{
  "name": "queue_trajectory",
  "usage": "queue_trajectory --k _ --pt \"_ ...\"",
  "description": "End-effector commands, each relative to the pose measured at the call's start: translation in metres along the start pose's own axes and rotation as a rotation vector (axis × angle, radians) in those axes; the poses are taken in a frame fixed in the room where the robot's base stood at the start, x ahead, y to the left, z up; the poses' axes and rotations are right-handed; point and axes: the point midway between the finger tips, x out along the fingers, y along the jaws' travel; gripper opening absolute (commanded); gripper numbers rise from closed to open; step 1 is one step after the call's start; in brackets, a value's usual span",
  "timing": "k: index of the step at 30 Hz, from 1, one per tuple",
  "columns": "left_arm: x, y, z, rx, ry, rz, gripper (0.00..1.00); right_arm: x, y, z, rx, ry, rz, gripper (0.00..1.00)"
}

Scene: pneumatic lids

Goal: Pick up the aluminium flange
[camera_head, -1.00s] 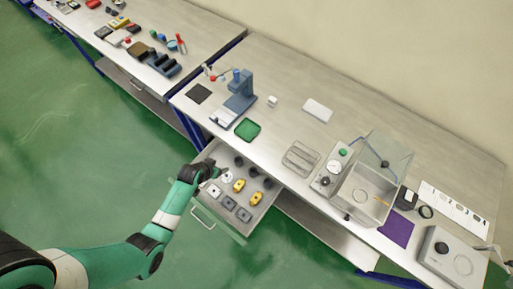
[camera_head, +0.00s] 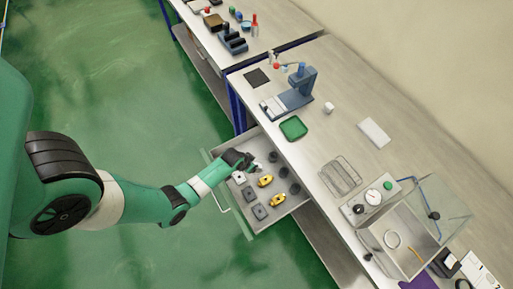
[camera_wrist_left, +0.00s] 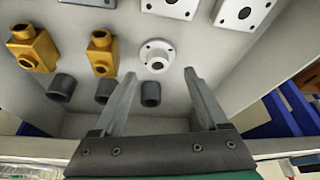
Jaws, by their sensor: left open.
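The aluminium flange (camera_wrist_left: 156,57) is a pale round disc with a raised centre hub and small bolt holes. It lies flat on the drawer floor, and in the left wrist view it shows just beyond my fingertips, between their lines. My left gripper (camera_wrist_left: 162,76) is open and empty, with one finger to each side of the flange's lower edge in the picture. In the head view my left gripper (camera_head: 248,165) is over the open drawer (camera_head: 275,217); it largely hides the flange there. I cannot tell the exact height of the fingertips above the floor.
Two yellow fittings (camera_head: 265,181) and several dark grey cylinders (camera_head: 283,171) are close to the flange. Square plates (camera_head: 260,211) lie along the drawer's front side. The drawer walls surround the parts. The bench above holds a green tray (camera_head: 293,128) and a wire rack (camera_head: 340,176).

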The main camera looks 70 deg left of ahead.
Motion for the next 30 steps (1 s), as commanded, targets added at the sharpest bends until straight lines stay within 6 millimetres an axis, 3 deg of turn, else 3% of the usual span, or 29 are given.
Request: queue_trajectory --k 1,6,15,27,30 --pt "0.014 0.001 0.003 0.001 0.001 0.0 0.76 -0.011 0.0 0.01 0.0 0.0 0.0 0.5" --pt "0.042 0.003 0.004 0.0 0.001 0.0 0.76 -0.031 0.0 0.029 0.0 -0.001 0.0 0.5" --pt "0.044 0.003 0.002 0.0 0.0 0.0 0.76 -0.031 0.0 0.029 0.0 -0.001 0.0 0.5" --pt "0.044 0.003 0.002 0.0 0.0 0.0 0.04 -0.031 0.0 0.029 0.0 -0.001 0.0 0.5" --pt "0.044 0.003 0.002 0.0 0.0 0.0 0.0 -0.031 0.0 0.029 0.0 -0.001 0.0 0.5"
